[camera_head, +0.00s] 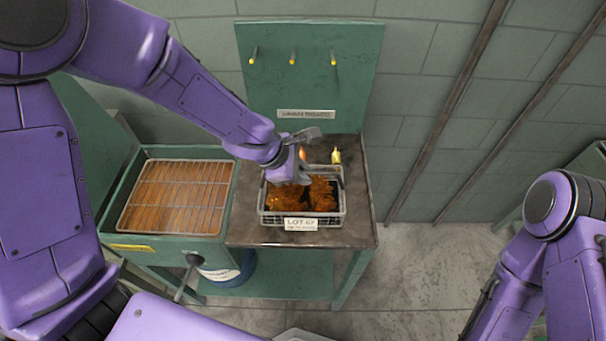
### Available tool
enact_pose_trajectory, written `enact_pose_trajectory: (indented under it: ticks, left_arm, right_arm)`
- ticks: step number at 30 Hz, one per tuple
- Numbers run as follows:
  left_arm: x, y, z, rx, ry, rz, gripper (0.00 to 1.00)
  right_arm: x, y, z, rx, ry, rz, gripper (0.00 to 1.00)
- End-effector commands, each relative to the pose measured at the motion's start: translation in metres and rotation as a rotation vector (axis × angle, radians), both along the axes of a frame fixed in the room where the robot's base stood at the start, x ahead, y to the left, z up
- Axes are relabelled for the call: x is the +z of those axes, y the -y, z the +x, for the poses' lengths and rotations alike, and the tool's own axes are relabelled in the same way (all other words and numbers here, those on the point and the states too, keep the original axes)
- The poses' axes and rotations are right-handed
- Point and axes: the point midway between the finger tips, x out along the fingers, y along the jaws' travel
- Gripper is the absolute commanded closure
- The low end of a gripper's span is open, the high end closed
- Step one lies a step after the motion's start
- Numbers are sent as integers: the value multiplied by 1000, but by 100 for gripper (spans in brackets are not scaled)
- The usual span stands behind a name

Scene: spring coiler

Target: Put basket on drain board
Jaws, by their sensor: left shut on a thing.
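The wire basket (336,215) stands on the dark work top, with brown coiled or lumpy pieces (322,195) inside and a "LOT" label on its front. My left gripper (290,178) reaches down at the basket's back left and is shut on the basket; its fingertips are mostly hidden by its own wrist. The drain board (178,197) is the wire rack over an orange-brown tray in the green frame to the left of the work top. Its bars look bare. My right arm shows at the right edge, but its gripper is out of view.
The dark work top (300,236) has bare room in front of the basket. Two small items, one orange and one yellow (336,156), stand behind it. A green back panel (310,80) with three pegs rises behind. A blue and white drum (225,272) sits below.

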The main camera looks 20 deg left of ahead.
Motion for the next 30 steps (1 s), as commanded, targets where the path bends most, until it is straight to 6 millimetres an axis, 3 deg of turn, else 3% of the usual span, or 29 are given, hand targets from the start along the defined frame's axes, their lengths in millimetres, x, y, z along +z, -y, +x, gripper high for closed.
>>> enact_pose_trajectory:
  ticks: [4,5,6,7,17,29,30]
  left_arm:
    - [-3,1,1,0,1,-2,100]
    - [-3,1,0,0,-1,0,74]
    - [-3,1,0,-1,0,0,61]
    - [-3,1,0,-1,0,0,59]
    - [4,0,0,-3,1,1,59]
    - [86,-36,-31,-3,4,1,59]
    - [96,-39,-34,-1,0,-2,59]
  right_arm:
    - [-2,0,0,0,0,0,100]
    - [-1,0,0,0,0,0,100]
    - [-1,0,0,0,0,0,100]
    - [-1,0,0,0,0,0,100]
    - [3,0,0,0,0,0,100]
    - [35,0,0,0,0,0,100]
    - [47,0,0,0,0,0,100]
